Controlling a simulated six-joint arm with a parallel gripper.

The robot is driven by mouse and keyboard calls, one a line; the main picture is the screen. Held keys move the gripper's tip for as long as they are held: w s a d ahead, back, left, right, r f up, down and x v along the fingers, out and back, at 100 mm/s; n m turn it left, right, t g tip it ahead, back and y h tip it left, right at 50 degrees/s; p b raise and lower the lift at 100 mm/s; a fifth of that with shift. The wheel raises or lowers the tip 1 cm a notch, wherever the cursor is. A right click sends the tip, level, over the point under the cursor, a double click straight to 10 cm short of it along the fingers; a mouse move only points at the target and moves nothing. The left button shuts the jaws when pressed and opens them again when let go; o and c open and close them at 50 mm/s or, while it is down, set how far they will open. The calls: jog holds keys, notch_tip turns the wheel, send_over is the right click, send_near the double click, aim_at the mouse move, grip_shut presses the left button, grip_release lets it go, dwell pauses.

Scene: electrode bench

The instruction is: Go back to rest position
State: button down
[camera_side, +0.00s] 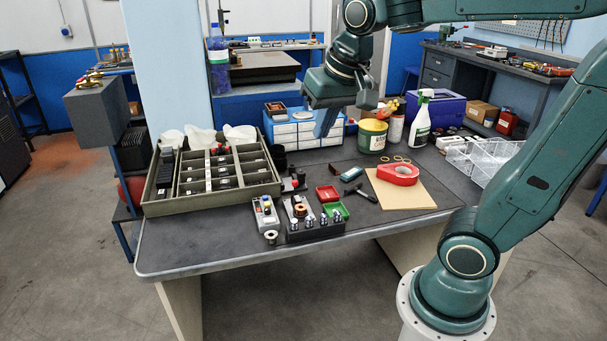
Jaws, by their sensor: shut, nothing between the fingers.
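My gripper (325,124) points down above the back middle of the dark bench (215,238). It is shut and empty, in front of the blue and white drawer unit (292,135) as seen from this camera. The grey compartment tray (211,208) stands at the left of the bench with small dark parts in its cells. A dark block with several metal pieces (316,229) stands near the front edge. My arm reaches in from the right and over the top of the picture.
A tan board (405,200) bears a red tape roll (398,174). A yellow-green tub (372,136) and a white spray bottle (421,119) stand at the back.

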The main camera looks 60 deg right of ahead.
jog(key=s+a+f+n, duration=0.2)
jog(key=s+n, duration=0.1)
jog(key=s, duration=0.2)
jog(key=s+a+f+n+t+y, duration=0.1)
jog(key=s+a+n, duration=0.1)
jog(key=s, duration=0.3)
jog(key=shift+a+f+n, duration=0.35)
jog(key=shift+a+n, duration=0.05)
jog(key=shift+n, duration=0.1)
